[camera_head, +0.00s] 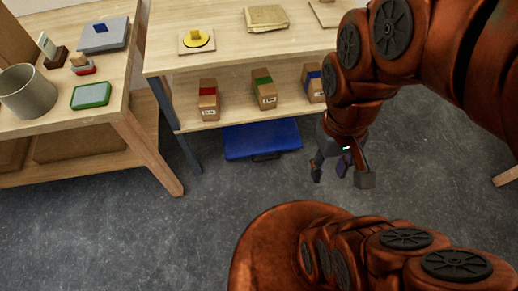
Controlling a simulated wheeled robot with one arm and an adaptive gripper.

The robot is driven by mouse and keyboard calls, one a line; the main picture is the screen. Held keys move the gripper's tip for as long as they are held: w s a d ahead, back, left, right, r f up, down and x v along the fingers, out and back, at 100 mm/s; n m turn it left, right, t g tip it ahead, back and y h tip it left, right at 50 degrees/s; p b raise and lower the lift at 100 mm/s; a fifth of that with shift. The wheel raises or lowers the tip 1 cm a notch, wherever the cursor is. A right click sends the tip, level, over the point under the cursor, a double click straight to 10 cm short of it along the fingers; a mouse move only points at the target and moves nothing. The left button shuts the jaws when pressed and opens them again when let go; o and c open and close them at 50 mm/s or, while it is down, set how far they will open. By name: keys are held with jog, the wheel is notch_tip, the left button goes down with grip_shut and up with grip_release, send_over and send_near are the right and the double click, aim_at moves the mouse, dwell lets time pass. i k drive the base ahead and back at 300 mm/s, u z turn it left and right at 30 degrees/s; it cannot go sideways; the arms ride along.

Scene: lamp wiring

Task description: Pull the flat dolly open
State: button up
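The flat dolly (262,139) looks to be the blue slab low under the middle table, close to the floor. A small dark handle (266,157) shows at its front edge. Its back part is hidden under the lower shelf. My gripper (341,179) hangs over the grey floor to the right of the dolly and in front of it. Its fingers are spread apart, with nothing seen between them. It is apart from the dolly.
The table (228,54) bears a yellow disc (195,39) and a folded cloth (266,18). Its lower shelf (235,107) holds several small boxes. A left table (62,119) bears a metal pot (26,92) and a green-rimmed tray (91,95). The floor (215,205) before the dolly is clear.

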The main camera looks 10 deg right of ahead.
aim_at(277, 135)
jog(key=k, duration=1.2)
jog(key=u, duration=1.1)
jog(key=i, duration=1.4)
jog(key=z, duration=0.45)
